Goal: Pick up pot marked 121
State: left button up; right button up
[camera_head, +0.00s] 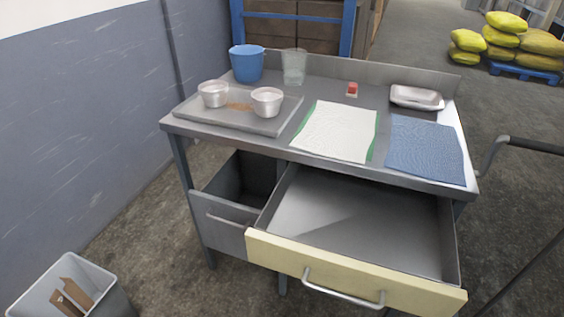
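Two small whitish metal pots stand upright on a grey tray (232,124) at the left of the metal table. The left pot (213,94) is near the tray's back left, and the right pot (267,103) is near its right side. A brown patch lies on the tray between them. I cannot read any number on either pot, so I cannot tell which is marked 121. Neither of my grippers is in view.
On the table (365,92) are a blue bucket (247,65), a clear container (294,68), a white cloth (337,131), a blue cloth (426,148) and a silver dish (417,97). An open drawer (352,273) juts out in front. A bin (80,290) stands lower left.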

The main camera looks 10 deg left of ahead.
aim_at(214, 93)
jog(key=u, duration=0.85)
